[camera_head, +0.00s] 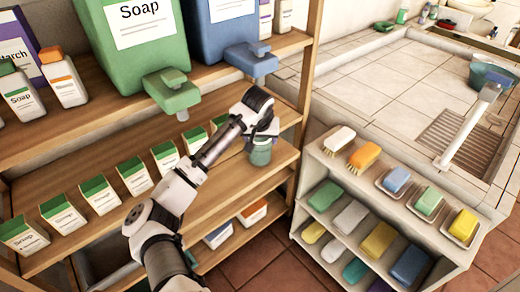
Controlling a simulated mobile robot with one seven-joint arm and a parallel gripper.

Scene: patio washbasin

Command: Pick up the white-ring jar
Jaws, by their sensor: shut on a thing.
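A small green jar (261,154) is at the right end of the middle wooden shelf, by the shelf's upright post. It looks upright, and its top is hidden by my gripper. My gripper (262,138) reaches down over the jar from above and is shut on it. The fingers are small and partly hidden by my wrist. A white ring on the jar cannot be made out clearly. I cannot tell whether the jar's base touches the shelf.
Several green-and-white soap boxes (102,196) line the middle shelf to the left. Large green (125,75) and blue (215,35) dispensers stand on the shelf above. A low rack (395,235) of brushes and soap bars stands right, beside the tiled basin counter (385,85).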

